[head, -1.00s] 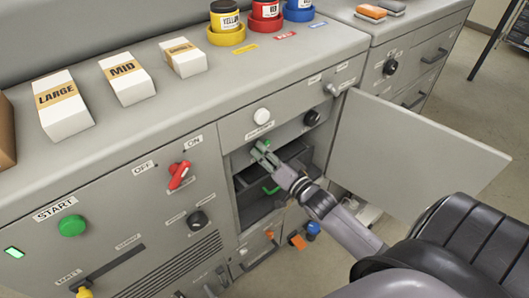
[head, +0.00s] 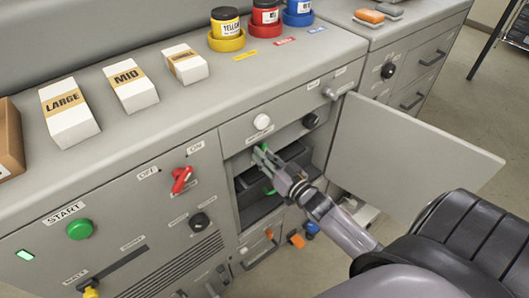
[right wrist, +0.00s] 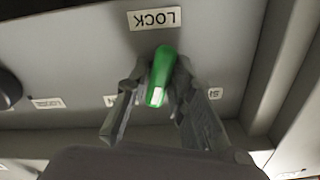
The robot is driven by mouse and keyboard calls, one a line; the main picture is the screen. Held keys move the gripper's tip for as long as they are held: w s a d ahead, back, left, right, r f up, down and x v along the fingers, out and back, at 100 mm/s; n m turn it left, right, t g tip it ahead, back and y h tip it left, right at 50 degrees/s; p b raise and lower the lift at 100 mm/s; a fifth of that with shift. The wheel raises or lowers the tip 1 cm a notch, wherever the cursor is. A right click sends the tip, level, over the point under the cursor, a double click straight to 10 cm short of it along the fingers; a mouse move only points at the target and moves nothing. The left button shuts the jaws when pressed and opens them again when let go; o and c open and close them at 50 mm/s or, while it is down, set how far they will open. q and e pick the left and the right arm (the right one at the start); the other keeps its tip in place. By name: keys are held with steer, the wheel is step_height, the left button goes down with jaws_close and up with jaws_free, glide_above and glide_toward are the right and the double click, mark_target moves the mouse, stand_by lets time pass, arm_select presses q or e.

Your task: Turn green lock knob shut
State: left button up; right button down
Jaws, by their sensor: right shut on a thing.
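The green lock knob (right wrist: 161,76) is in the right wrist view, below a LOCK label (right wrist: 154,18) that reads upside down. It is an elongated handle with a pale end and stands slightly tilted in that view. My right gripper (right wrist: 157,96) is shut on it, one finger on each side. In the head view the knob (head: 264,148) shows only as a bit of green at the fingertips, at the top of the open compartment; the fingers (head: 266,157) hide most of it. My left gripper is in neither view.
The compartment door (head: 415,155) stands open to the right of my right arm. Inside is a dark drawer (head: 287,160) with a green part (head: 268,189) below my gripper. A white knob (head: 262,121) and a black knob (head: 310,120) sit just above.

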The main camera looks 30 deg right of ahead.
steer(key=shift+d+r+n+p, duration=0.1)
steer(key=shift+n+p, duration=0.9)
steer(key=shift+n, duration=5.3)
steer(key=c, duration=1.4)
jaws_free()
steer(key=shift+c, duration=0.2)
steer(key=shift+s, duration=0.1)
